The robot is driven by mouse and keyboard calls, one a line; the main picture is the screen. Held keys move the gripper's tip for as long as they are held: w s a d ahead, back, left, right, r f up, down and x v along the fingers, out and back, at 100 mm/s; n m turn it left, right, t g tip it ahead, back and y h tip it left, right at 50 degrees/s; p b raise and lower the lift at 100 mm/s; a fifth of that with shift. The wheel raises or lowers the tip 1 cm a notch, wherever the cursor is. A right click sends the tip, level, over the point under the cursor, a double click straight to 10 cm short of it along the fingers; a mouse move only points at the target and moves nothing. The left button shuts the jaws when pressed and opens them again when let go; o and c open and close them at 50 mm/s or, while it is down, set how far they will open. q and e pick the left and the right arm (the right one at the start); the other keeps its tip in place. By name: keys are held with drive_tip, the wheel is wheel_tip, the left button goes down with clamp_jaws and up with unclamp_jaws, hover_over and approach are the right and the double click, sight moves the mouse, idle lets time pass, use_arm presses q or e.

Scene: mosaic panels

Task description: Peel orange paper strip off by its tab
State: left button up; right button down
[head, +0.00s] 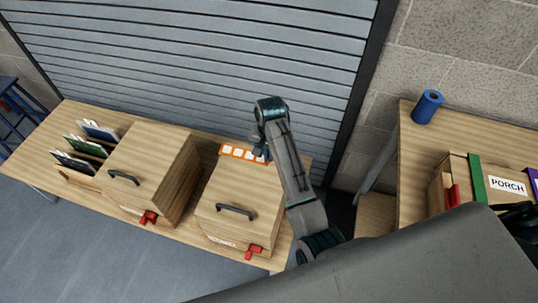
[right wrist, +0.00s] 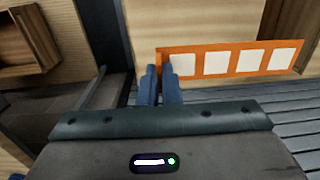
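The orange paper strip (head: 235,150) with a row of white squares shows at the back edge of the right wooden box (head: 233,187). In the right wrist view the strip (right wrist: 236,61) runs to the right from my fingertips, in front of wood and grey slats. My right gripper (head: 260,147) is at the strip's right end in the head view. In the right wrist view its two blue fingers (right wrist: 160,85) are close together with the strip's near end between them. My left gripper is not in view.
A second box (head: 150,172) and a rack of cards (head: 87,147) stand left on the bench (head: 50,135). A slatted shutter (head: 215,60) rises behind. The right table (head: 455,130) holds a blue roll (head: 427,106) and a PORCH box (head: 505,186).

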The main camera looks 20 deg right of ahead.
drive_tip(key=shift+r, duration=1.8)
drive_tip(key=shift+r, duration=0.1)
